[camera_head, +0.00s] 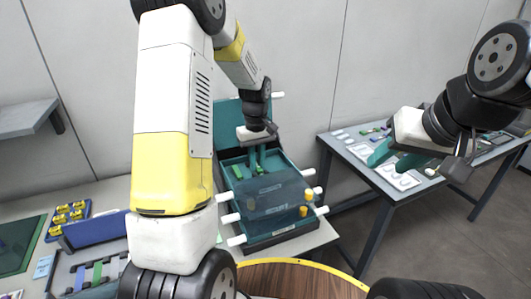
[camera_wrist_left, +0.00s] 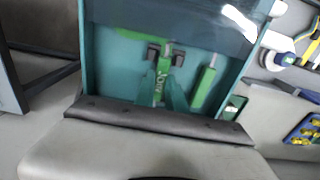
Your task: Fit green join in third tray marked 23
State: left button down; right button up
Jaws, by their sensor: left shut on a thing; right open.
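My left gripper (camera_head: 257,160) is pointed down into the upper tray of a teal tray stack (camera_head: 290,163). It is shut on a green join (camera_wrist_left: 162,76), a slim piece with lettering, at the tray floor in the left wrist view. A second green piece (camera_wrist_left: 206,84) lies beside it to the right, apart from it. In the head view, green pieces (camera_head: 238,171) show in the same tray. I cannot read a 23 on any tray. My right gripper (camera_head: 397,160) is open and empty, above the right table.
The stack has white side pegs and orange knobs (camera_head: 304,211). The right table (camera_head: 380,180) holds several small white parts. At left are a blue tray (camera_head: 70,217) with yellow pieces, a green mat (camera_head: 18,245) and a rack of coloured strips (camera_head: 88,272). A round wooden top (camera_head: 300,279) is in front.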

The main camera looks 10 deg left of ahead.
aim_at(257, 165)
pick_arm(q)
jog(key=c, duration=1.4)
grip_release()
notch_tip(257, 165, up, 12)
jog(key=s+r+m+t+h, duration=0.1)
jog(key=s+r+m+t, duration=0.2)
jog(key=s+r, duration=0.7)
jog(key=shift+s+d+f+m+t+h, duration=0.1)
jog(key=shift+s+d+m+t+h, duration=0.4)
jog(key=shift+s, duration=1.9)
jog(key=shift+s+d+f+m+t+y, duration=0.2)
jog(key=shift+s+m+t, duration=0.55)
jog(key=shift+s, duration=1.6)
jog(key=shift+s+d+m+t+h, duration=0.35)
jog(key=shift+s+m, duration=0.6)
jog(key=shift+s, duration=1.45)
